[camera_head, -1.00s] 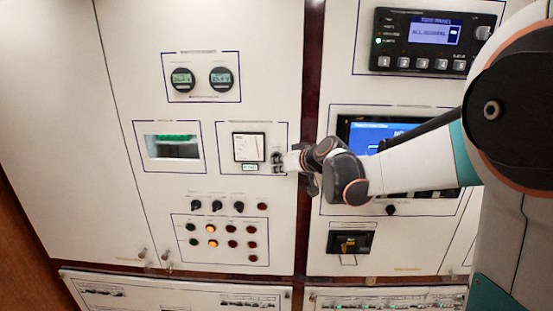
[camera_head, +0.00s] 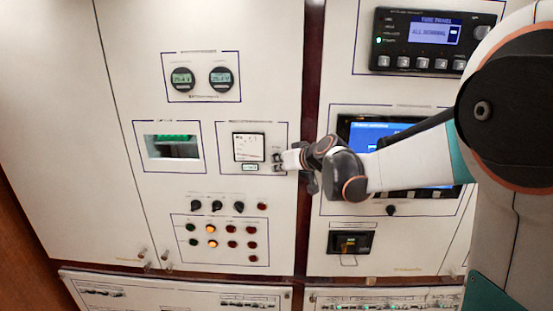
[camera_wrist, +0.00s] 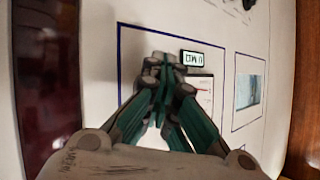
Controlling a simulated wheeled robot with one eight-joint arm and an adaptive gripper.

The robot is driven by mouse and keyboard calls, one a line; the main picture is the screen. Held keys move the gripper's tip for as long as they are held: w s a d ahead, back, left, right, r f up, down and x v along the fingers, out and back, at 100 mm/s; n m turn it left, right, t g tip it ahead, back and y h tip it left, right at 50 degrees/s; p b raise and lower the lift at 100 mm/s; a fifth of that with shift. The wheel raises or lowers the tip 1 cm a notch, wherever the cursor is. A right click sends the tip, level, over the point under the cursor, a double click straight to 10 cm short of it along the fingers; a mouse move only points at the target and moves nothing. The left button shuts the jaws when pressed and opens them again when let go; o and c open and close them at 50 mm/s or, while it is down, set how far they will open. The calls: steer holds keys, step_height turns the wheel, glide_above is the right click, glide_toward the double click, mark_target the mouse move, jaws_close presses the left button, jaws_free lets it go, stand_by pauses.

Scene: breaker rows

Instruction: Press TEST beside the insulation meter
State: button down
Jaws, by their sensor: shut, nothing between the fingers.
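The insulation meter (camera_head: 249,146) is a white square dial in a blue-outlined box on the cabinet's left panel. A small digital display (camera_head: 250,168) sits just below it. In the wrist view the display (camera_wrist: 193,58) shows just right of my fingertips, with part of the meter (camera_wrist: 204,88) behind the fingers. My gripper (camera_head: 279,160) is shut and empty, its tips at the panel just right of the meter. It also shows in the wrist view (camera_wrist: 160,62). The TEST button is not visible; the fingertips cover that spot. Whether they touch the panel I cannot tell.
Below are black knobs (camera_head: 217,206) and rows of coloured lamps (camera_head: 211,229). Two round gauges (camera_head: 220,77) are above, and a green-lit window (camera_head: 173,147) is to the left. A blue screen (camera_head: 368,133) sits behind my arm on the right panel.

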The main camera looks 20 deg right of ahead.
steer(key=shift+s, duration=0.15)
steer(key=shift+s+a, duration=0.25)
steer(key=shift+s, duration=0.4)
steer(key=s, duration=0.1)
steer(key=s+a, duration=0.1)
steer(key=s, duration=0.2)
steer(key=shift+s+a, duration=0.25)
steer(key=shift+s, duration=0.1)
steer(key=shift+f, duration=0.1)
stand_by(0.6)
steer(key=s+f+m+g+h+b, duration=0.1)
steer(key=s+f+g+h+b, duration=0.3)
steer(key=s+f+b, duration=2.4)
steer(key=s+f, duration=0.3)
steer(key=f, duration=0.2)
steer(key=shift+s+f+g+b, duration=0.25)
steer(key=shift+f+g+b, duration=0.05)
steer(key=shift+f+b, duration=0.05)
